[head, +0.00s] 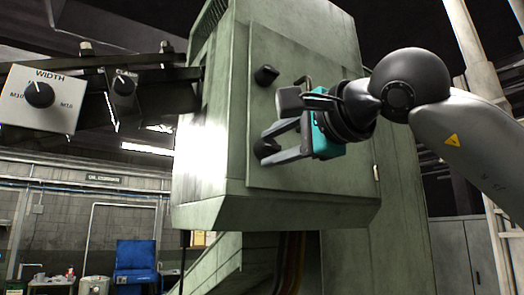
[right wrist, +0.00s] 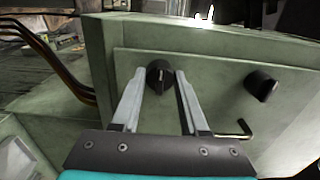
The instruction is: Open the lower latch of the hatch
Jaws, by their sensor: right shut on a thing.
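The hatch (head: 315,110) is a green panel on the green machine housing, and it is closed. Its upper latch (head: 266,75) is a black knob near the panel's left edge. The lower latch (head: 265,148) is a like black knob below it. My right gripper (head: 267,150) reaches in from the right and is shut on the lower latch, one finger on each side. In the right wrist view the lower latch (right wrist: 160,76) sits between the fingertips (right wrist: 161,80), and the upper latch (right wrist: 262,85) is free at right. My left gripper is out of view.
A bent dark handle (head: 304,81) stands out from the hatch close to my right gripper; it also shows in the right wrist view (right wrist: 236,131). A control box marked WIDTH (head: 42,95) and another dial (head: 124,84) are at left. Cables (right wrist: 62,65) run beside the housing.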

